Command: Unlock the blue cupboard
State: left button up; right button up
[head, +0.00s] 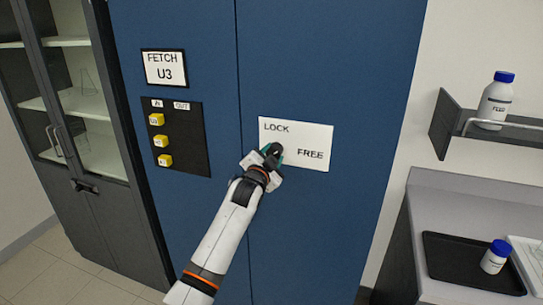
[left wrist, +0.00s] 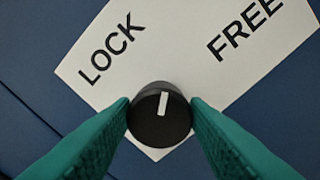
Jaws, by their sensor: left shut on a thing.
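The blue cupboard (head: 340,60) fills the middle of the head view, and its doors are closed. A white plate (head: 309,140) on its right door reads LOCK at upper left and FREE at right. A round black knob (left wrist: 159,118) with a white pointer mark sits on this plate. In the left wrist view the mark points up, between the two words. My left gripper (head: 272,156) is shut on the knob, with a teal finger on each side of it. In the head view the gripper mostly hides the knob. My right gripper is not in view.
A sign reading FETCH U3 (head: 164,69) and a black IN/OUT board (head: 184,130) with yellow tags are on the left door. A glass-fronted cabinet (head: 95,185) stands left. At right are a shelf with a bottle (head: 495,102) and a black tray (head: 460,262) with a small jar (head: 495,257).

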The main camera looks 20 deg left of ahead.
pick_arm(q)
jog(key=shift+m+p, duration=0.7)
jog(key=shift+m, duration=3)
jog(key=o, duration=0.9)
jog(key=shift+c, duration=0.2)
jog(key=shift+o, duration=0.6)
jog(key=shift+w+f, duration=0.1)
jog(key=shift+w, duration=0.05)
jog(key=s+b, duration=0.2)
jog(key=s, duration=1)
jog(key=shift+a+f+b, duration=0.15)
jog(key=shift+a+b, duration=0.1)
jog(key=shift+b, duration=0.1)
jog(key=shift+f, duration=0.1)
